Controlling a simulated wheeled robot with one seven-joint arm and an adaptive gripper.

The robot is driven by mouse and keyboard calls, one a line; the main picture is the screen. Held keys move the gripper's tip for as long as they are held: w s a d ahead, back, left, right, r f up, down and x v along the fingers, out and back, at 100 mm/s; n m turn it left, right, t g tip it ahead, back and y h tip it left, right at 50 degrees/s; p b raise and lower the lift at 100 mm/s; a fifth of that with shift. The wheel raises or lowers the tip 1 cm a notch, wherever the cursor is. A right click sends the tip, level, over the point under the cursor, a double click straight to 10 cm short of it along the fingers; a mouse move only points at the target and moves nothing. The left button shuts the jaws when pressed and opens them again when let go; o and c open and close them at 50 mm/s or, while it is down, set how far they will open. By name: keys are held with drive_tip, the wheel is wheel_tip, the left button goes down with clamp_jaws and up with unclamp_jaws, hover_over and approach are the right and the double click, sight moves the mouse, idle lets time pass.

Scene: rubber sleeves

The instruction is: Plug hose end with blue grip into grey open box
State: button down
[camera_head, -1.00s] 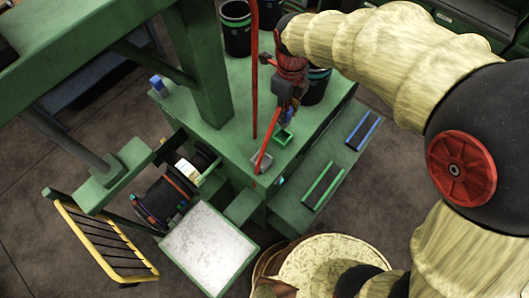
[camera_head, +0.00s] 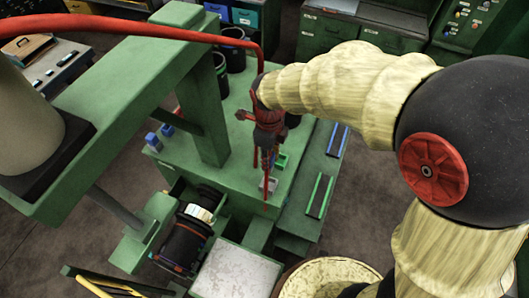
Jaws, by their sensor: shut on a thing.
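My gripper (camera_head: 267,152) is at the end of my sleeved arm, above the green bench. It is shut on the red hose (camera_head: 190,35), close to a hose end. The blue grip is largely hidden by the fingers; I cannot make it out clearly. A thin red length shows below the fingers, in front of a small grey open box (camera_head: 272,184) on the bench. I cannot tell whether the hose touches this box. A small green open box (camera_head: 282,160) stands just behind it, right of the fingers.
Blue boxes (camera_head: 153,141) stand at the bench's left edge. Black bins (camera_head: 232,44) stand at the back. A green post (camera_head: 205,130) rises left of my gripper. A lower green shelf (camera_head: 300,215) with green and blue strips lies to the right.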

drive_tip(key=shift+w+f, duration=0.1)
drive_tip(key=shift+w, duration=0.1)
drive_tip(key=shift+w+d+f, duration=0.2)
drive_tip(key=shift+d+f, duration=0.05)
drive_tip(key=shift+f, duration=0.05)
drive_tip(key=shift+s+a+f+b, duration=0.2)
drive_tip(key=shift+f+b, duration=0.15)
drive_tip(key=shift+b, duration=0.1)
drive_tip(key=shift+w+d+f+b, duration=0.15)
drive_tip(key=shift+f+b, duration=0.2)
drive_tip(key=shift+f, duration=0.2)
drive_tip(key=b, duration=0.7)
hover_over(268, 186)
drive_tip(key=shift+f, duration=5.4)
drive_tip(key=shift+f, duration=0.1)
drive_tip(key=c, duration=1.5)
unclamp_jaws()
drive_tip(key=shift+c, duration=0.2)
drive_tip(key=shift+o, duration=0.6)
